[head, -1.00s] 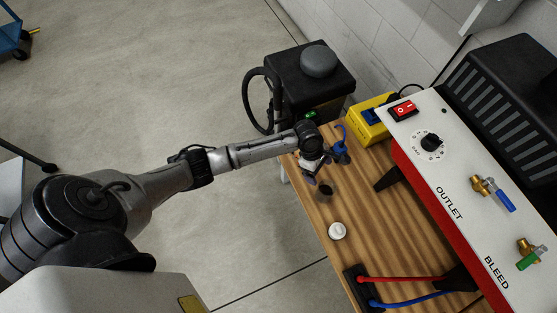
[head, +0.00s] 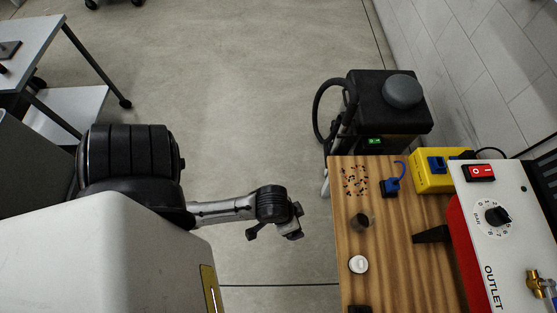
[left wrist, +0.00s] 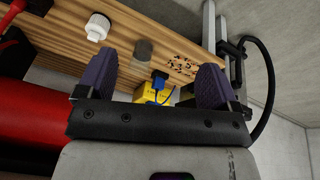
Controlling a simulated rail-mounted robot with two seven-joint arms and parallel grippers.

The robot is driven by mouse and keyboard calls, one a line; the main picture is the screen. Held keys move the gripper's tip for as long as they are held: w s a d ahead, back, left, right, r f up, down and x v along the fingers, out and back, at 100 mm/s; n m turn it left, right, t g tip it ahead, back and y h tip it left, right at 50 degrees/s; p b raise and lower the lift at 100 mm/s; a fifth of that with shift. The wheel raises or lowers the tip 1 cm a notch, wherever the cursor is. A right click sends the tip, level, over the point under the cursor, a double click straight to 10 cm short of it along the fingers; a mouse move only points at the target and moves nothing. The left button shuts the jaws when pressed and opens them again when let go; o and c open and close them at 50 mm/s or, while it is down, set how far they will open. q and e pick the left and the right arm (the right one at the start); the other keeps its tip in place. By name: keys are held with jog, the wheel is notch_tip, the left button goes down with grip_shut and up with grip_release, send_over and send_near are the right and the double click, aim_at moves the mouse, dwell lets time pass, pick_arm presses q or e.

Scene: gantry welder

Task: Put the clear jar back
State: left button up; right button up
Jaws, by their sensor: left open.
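The clear jar (head: 361,222) is small, see-through and greyish, standing on the wooden table. It also shows, faint, near the table edge in the left wrist view (left wrist: 143,50). My left gripper (head: 274,234) is open and empty, off the table's left side over the floor, well apart from the jar. In the left wrist view its two dark fingers (left wrist: 157,72) are spread wide with nothing between them touching. My right gripper is not in view.
A white cap-like piece (head: 358,264) sits in front of the jar. Dark specks (head: 355,180) lie at the table's far left corner, beside a blue connector (head: 390,187). A yellow box (head: 438,172) and the white-and-red panel unit (head: 485,255) stand right. A black machine (head: 380,115) stands behind.

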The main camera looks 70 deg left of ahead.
pick_arm(q)
jog(key=shift+s+a+r+m+y, duration=0.15)
jog(key=shift+s+a+r+m, duration=0.2)
jog(key=shift+s, duration=0.2)
jog(key=shift+s+a+r+m+y, duration=0.2)
jog(key=shift+s+a+r+m, duration=0.2)
jog(key=shift+s, duration=0.2)
jog(key=shift+s+a+r+m+y, duration=0.15)
jog(key=shift+s+a+r+m, duration=0.2)
jog(key=shift+s, duration=0.2)
